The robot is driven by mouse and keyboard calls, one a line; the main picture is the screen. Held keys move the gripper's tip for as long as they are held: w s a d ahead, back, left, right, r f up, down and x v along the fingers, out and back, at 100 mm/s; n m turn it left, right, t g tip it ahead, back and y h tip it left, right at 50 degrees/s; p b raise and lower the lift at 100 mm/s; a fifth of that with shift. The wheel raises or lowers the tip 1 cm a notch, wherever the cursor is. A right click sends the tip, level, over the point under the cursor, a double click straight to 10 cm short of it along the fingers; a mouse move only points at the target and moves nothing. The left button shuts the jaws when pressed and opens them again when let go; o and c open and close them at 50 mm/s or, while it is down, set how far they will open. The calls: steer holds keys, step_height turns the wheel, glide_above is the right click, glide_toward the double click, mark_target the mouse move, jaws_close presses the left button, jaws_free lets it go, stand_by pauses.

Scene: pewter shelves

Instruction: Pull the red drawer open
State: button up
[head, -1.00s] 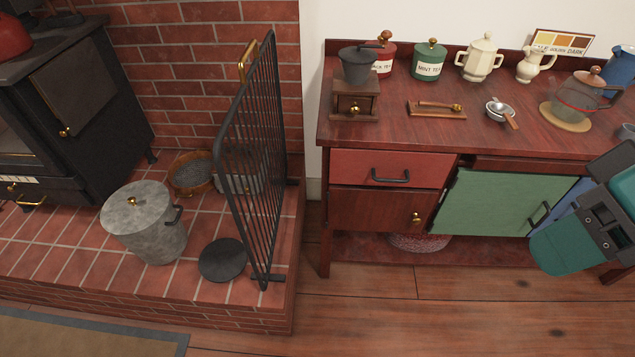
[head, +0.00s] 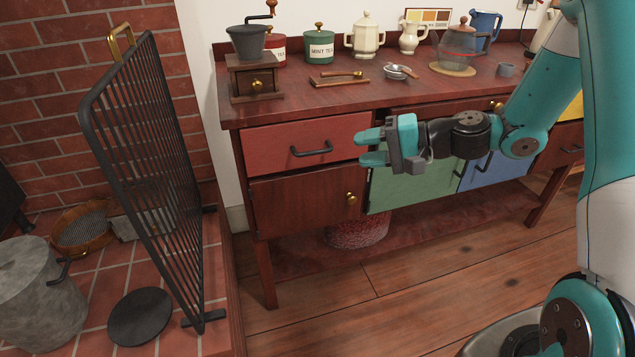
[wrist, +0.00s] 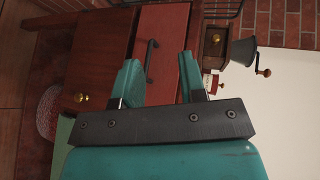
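The red drawer (head: 290,146) is at the upper left of the wooden sideboard's front and looks shut. Its dark bar handle (head: 312,148) is on its face. In the wrist view the red drawer (wrist: 167,38) and its handle (wrist: 150,60) lie beyond the fingertips, the handle running upright in that picture. My gripper (head: 366,148) is open and empty, its teal fingers pointing left toward the drawer, to the right of the handle and apart from it. In the wrist view my gripper (wrist: 160,72) shows a wide gap between its fingers.
Below is a wooden door (head: 300,198) with a brass knob; a green door (head: 405,188) is to its right. A black fire screen (head: 150,180) stands at left. The floor in front is clear.

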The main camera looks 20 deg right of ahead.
mark_target(319, 152)
steer(key=w+d+f+m+t+b, duration=0.2)
steer(key=d+f+m+t, duration=0.2)
steer(key=d+f, duration=0.25)
steer(key=shift+m+h, duration=0.3)
steer(key=shift+h, duration=0.2)
steer(key=x, duration=1.7)
steer(key=shift+w+d+r+b, duration=0.15)
steer(key=shift+w+r+b, duration=0.05)
steer(key=shift+w+b, duration=0.1)
jaws_close()
